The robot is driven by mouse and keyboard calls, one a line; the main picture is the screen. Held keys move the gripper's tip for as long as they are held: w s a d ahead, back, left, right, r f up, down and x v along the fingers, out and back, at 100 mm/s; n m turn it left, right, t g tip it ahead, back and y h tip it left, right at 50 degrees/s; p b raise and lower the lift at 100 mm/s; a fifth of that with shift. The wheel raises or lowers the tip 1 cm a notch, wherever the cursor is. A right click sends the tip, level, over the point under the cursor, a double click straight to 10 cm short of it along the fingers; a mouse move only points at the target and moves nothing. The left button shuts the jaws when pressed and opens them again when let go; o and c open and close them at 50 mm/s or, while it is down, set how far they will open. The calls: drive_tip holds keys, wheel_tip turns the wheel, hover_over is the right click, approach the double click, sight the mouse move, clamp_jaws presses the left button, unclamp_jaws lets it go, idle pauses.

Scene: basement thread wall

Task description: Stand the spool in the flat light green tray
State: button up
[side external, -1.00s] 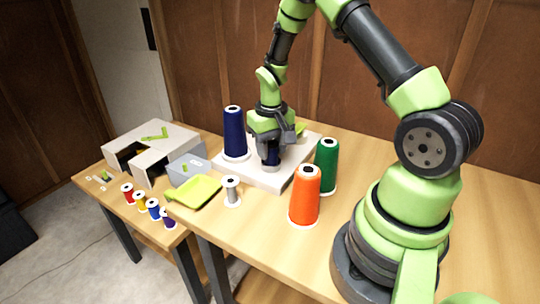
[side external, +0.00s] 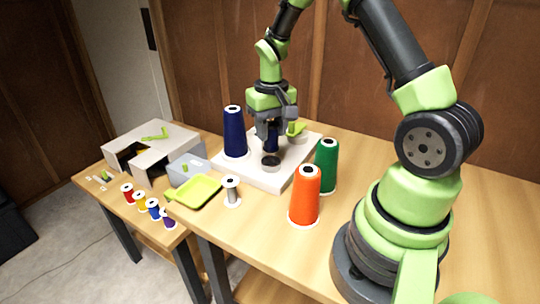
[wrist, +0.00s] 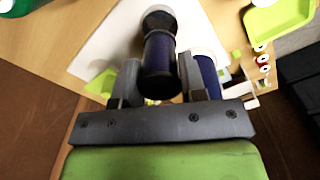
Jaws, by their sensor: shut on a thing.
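The flat light green tray (side external: 198,191) lies on the table to the left of the block and looks empty. A corner of the tray (wrist: 285,14) shows at the top right of the wrist view.
The white block (side external: 288,174) also bears a tall navy cone (side external: 234,132). A grey spool (side external: 232,191) stands right of the tray. Orange (side external: 305,196) and green (side external: 327,166) cones stand nearer my base. A grey box (side external: 187,168) and several small spools are at left.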

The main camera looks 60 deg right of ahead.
drive_tip(key=w+a+n, duration=0.2)
drive_tip(key=w+a, duration=0.3)
drive_tip(key=w, duration=0.1)
drive_tip(key=shift+a+f+n, duration=0.15)
drive_tip(key=shift+f+n, duration=0.15)
drive_tip(key=shift+n, duration=0.1)
drive_tip(key=w+a+n, duration=0.1)
drive_tip(key=a, duration=0.2)
drive_tip(key=w+a+n, duration=0.1)
drive_tip(key=w+a, duration=0.1)
drive_tip(key=a, duration=0.1)
drive_tip(key=w+a+n, duration=0.1)
drive_tip(key=w+a, duration=0.1)
drive_tip(key=a, duration=0.1)
drive_tip(key=shift+f, duration=0.35)
drive_tip(key=shift+w+a+f, duration=0.1)
drive_tip(key=shift+a+f, duration=0.05)
drive_tip(key=shift+f, duration=1.55)
drive_tip(key=shift+f, duration=0.15)
drive_tip(key=shift+f, duration=1.6)
